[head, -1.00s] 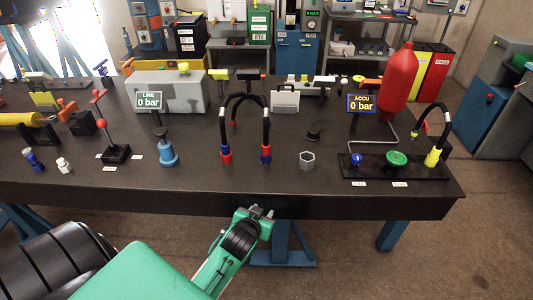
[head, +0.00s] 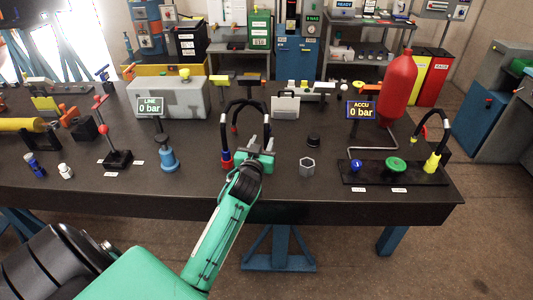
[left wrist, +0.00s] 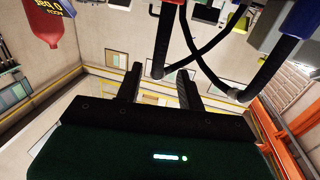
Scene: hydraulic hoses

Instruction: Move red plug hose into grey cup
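A black hose (head: 225,128) arches over the table, and its left end stands in a red plug (head: 226,163) with a blue collar. Another black hose end stands beside it, partly hidden by my gripper. The grey hexagonal cup (head: 307,164) stands upright and looks empty, right of the hoses. My left gripper (head: 256,145) is raised over the table at the right hose end, right of the red plug. Its fingers are apart in the left wrist view (left wrist: 159,88), with black hose (left wrist: 164,40) beyond the gap; I see nothing clamped. My right gripper is out of view.
A black round knob (head: 313,140) stands behind the cup. A panel (head: 430,178) with a green wheel and a yellow plug is to the right. A blue stand (head: 167,158) with the line gauge is to the left. The front table strip right of my arm is clear.

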